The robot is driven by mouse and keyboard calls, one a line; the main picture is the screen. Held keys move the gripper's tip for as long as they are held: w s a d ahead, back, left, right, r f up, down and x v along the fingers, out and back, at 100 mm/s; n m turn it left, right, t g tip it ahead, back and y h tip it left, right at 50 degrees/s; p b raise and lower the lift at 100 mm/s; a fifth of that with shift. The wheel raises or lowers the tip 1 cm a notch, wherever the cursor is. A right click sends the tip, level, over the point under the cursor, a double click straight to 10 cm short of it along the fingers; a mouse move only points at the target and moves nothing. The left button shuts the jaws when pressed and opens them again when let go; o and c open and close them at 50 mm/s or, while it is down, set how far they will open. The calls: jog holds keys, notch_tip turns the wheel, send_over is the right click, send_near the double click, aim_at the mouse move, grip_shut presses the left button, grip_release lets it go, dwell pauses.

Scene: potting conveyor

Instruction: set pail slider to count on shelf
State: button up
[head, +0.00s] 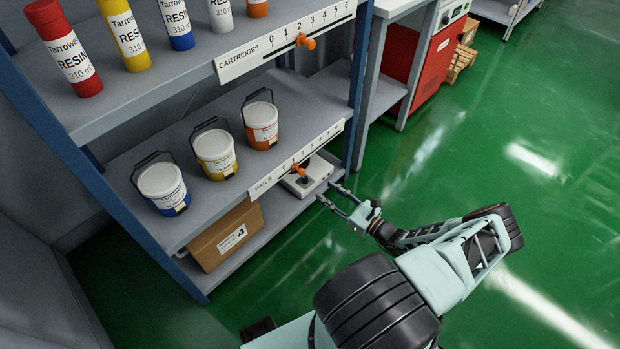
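The pail slider is an orange knob (299,170) on the white PAILS number strip (325,138) along the front edge of the middle shelf. The knob sits toward the low end, seemingly near the 1; the exact mark is hard to read. Three pails stand on that shelf: a blue one (163,188), a yellow one (215,154) and an orange one (260,124). My gripper (328,192) is right of and below the knob, near the shelf's right post. Its two fingers are spread, with nothing visible between them, and it does not appear to touch the knob.
The CARTRIDGES strip (240,62) above has its own orange knob (305,42). Resin cartridges stand on the top shelf (150,92). A cardboard box (213,256) and a grey-white device (312,180) are on the bottom shelf. The blue right post (358,90) rises near my gripper. Green floor (520,140) is open on the right.

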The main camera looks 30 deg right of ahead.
aim_at(303, 172)
jog(key=x, duration=0.3)
jog(key=b+x, duration=0.1)
jog(key=x, duration=0.7)
jog(key=shift+w+d+r+b, duration=0.1)
jog(key=shift+r+b, duration=0.25)
grip_shut()
